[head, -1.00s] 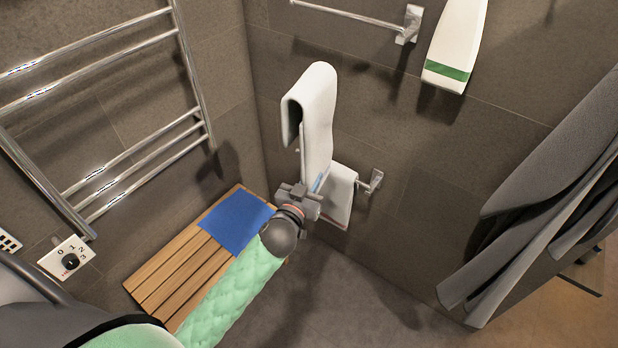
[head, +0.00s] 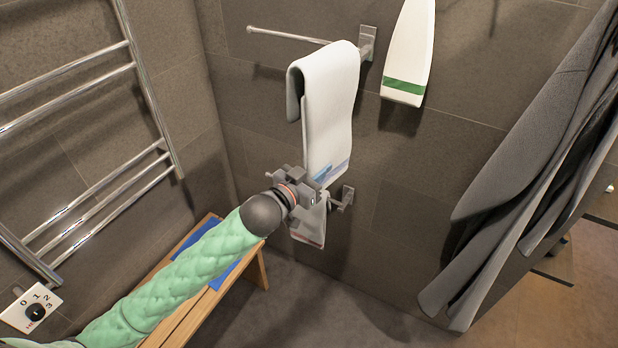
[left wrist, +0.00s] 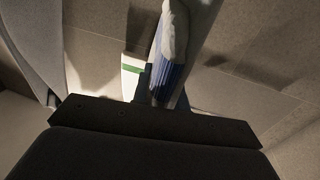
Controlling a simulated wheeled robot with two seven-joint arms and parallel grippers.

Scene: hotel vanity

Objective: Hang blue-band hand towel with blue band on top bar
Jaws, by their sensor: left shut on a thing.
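The blue-band hand towel (head: 331,105) is white and folded over, with its blue band at the lower end, just above my left gripper. My left gripper (head: 310,186) is shut on its lower part. In the left wrist view the towel (left wrist: 173,45) rises from the gripper with blue stripes near the fingers. The top bar (head: 290,35) is a chrome rail on the wall; the towel's upper fold overlaps its right part in the picture, and I cannot tell whether they touch. Another white towel (head: 309,228) with a red band hangs on the lower bar (head: 341,202), partly behind my gripper. My right gripper is not in view.
A white towel with a green band (head: 404,87) hangs right of the top bar. Grey robes (head: 540,150) hang at the right. A chrome towel ladder (head: 150,90) is on the left wall. A wooden bench (head: 255,268) with a blue cloth (head: 183,247) stands below.

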